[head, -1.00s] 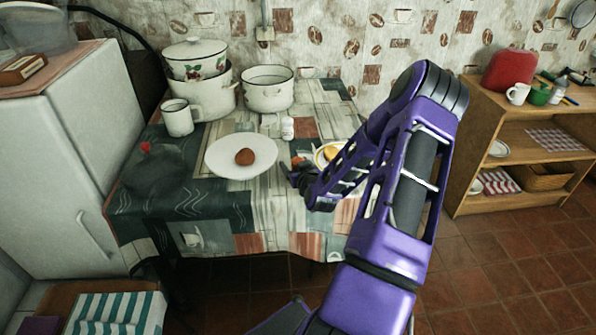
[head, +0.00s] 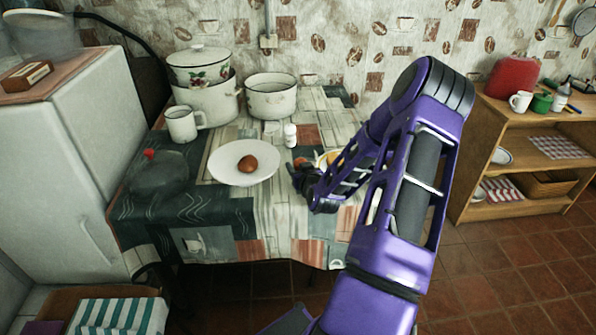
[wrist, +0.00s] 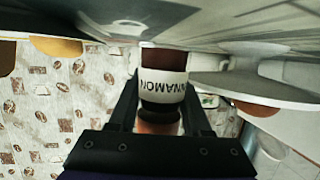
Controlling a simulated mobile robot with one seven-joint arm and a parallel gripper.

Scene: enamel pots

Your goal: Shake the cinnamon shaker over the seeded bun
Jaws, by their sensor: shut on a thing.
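The seeded bun (head: 247,163) is brown and sits on a white plate (head: 222,174) in the head view. The bun (wrist: 257,108) and plate (wrist: 255,88) also show at the right of the upside-down wrist view. My gripper (head: 295,176) is low at the table, just right of the plate. In the wrist view my gripper (wrist: 160,100) is shut on the cinnamon shaker (wrist: 163,84), which has a white label and a dark red-brown body. The shaker looks upright. I cannot tell whether its base touches the table.
A white shaker (head: 290,136) stands behind my gripper. A mug (head: 182,124), an open pot (head: 271,98) and a lidded pot (head: 205,103) stand farther back. A dark lidded vessel (head: 158,175) stands at left.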

